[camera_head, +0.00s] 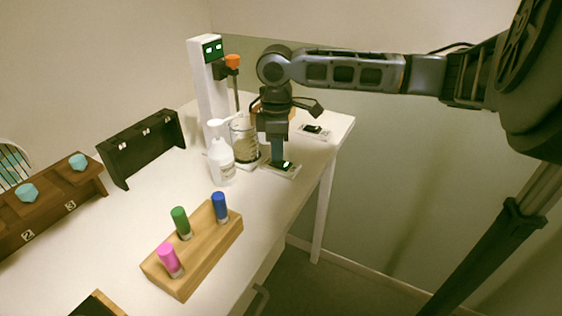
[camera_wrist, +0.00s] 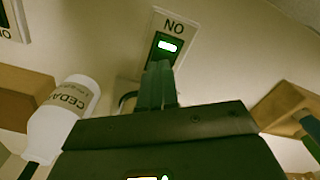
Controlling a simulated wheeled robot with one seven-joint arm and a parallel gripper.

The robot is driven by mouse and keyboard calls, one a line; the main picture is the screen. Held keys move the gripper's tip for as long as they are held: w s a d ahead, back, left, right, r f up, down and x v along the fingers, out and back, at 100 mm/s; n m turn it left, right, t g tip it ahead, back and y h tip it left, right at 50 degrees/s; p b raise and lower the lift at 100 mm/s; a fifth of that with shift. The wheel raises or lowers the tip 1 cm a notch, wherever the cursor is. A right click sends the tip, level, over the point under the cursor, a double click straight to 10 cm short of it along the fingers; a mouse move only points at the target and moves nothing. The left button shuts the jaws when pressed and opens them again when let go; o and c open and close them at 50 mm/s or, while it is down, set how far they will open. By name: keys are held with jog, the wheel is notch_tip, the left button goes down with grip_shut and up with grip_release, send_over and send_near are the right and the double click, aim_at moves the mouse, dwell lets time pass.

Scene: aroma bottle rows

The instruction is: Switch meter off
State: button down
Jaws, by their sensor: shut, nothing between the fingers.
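A small white switch plate (camera_head: 281,172) with a green-lit dark rocker sits on the table, near its right edge. In the wrist view the plate (camera_wrist: 176,22) bears the letters N and O, and its rocker (camera_wrist: 167,47) glows green. My gripper (camera_head: 278,158) is shut and empty, pointing down over this plate. In the wrist view my fingertips (camera_wrist: 158,70) are just at the near end of the rocker; I cannot tell whether they touch it. A tall white stand (camera_head: 201,90) carries a green-lit display (camera_head: 213,48). Which of these is the meter is not marked.
A second switch plate (camera_head: 315,131) with a dark rocker lies behind. A white bottle (camera_head: 221,162) and a glass beaker (camera_head: 243,139) stand close left of my gripper. A wooden rack (camera_head: 197,253) holds pink, green and blue vials. The table middle is clear.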

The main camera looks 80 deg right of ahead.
jog(key=shift+f, duration=0.2)
jog(key=shift+r, duration=0.1)
jog(key=shift+r+p, duration=3.1)
jog(key=shift+r, duration=0.4)
jog(key=shift+f, duration=0.1)
